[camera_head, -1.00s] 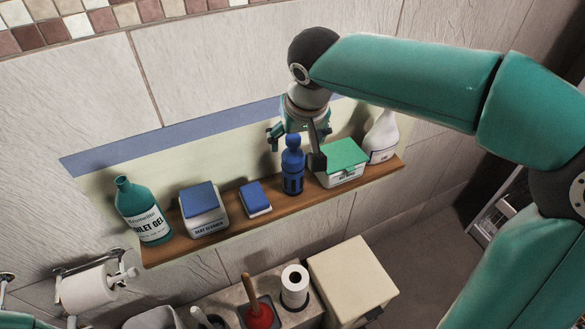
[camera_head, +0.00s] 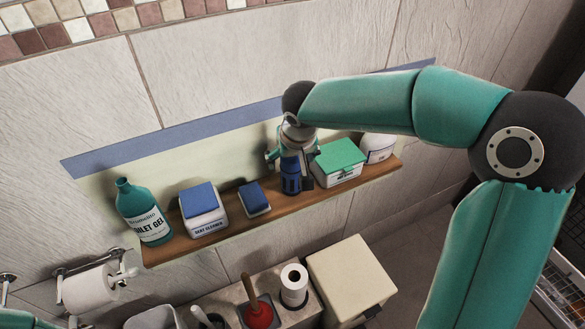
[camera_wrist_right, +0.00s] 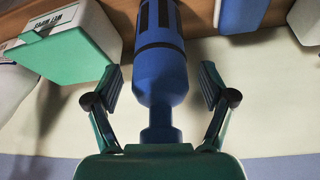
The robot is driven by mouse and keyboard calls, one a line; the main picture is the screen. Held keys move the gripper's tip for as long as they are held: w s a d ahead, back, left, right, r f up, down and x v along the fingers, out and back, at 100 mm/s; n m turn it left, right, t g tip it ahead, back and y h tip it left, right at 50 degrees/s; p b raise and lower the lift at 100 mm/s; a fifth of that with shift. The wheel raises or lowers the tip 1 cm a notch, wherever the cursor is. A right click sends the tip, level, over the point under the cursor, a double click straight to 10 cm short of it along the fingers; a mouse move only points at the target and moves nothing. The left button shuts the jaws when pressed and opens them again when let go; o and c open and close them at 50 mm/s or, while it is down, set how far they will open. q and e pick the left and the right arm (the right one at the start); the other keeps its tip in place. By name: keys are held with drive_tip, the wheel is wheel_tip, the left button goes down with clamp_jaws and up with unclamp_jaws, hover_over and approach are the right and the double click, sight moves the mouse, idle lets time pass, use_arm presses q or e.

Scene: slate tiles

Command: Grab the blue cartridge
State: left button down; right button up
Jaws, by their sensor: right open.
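The blue cartridge (camera_head: 290,178) is a blue bottle with dark bands, standing upright on the wooden shelf (camera_head: 232,225). It also shows large in the right wrist view (camera_wrist_right: 158,65), neck toward the gripper. My right gripper (camera_head: 290,170) is at the cartridge from above and behind. In the right wrist view its two open fingers (camera_wrist_right: 160,88) stand one on each side of the cartridge's shoulder, with gaps on both sides. The cartridge's top is hidden by the gripper in the head view. My left gripper is not visible; only a bit of arm shows at the lower left edge.
Right of the cartridge stand a green-lidded box (camera_head: 338,158) and a white bottle (camera_head: 378,147). Left are a small blue-topped box (camera_head: 254,198), a larger blue-lidded box (camera_head: 202,208) and a green bottle (camera_head: 143,212). Below are a plunger (camera_head: 258,312) and a paper roll (camera_head: 293,285).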

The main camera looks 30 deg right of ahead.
drive_tip(key=shift+c, duration=0.3)
drive_tip(key=c, duration=1.3)
drive_tip(key=shift+r, duration=0.2)
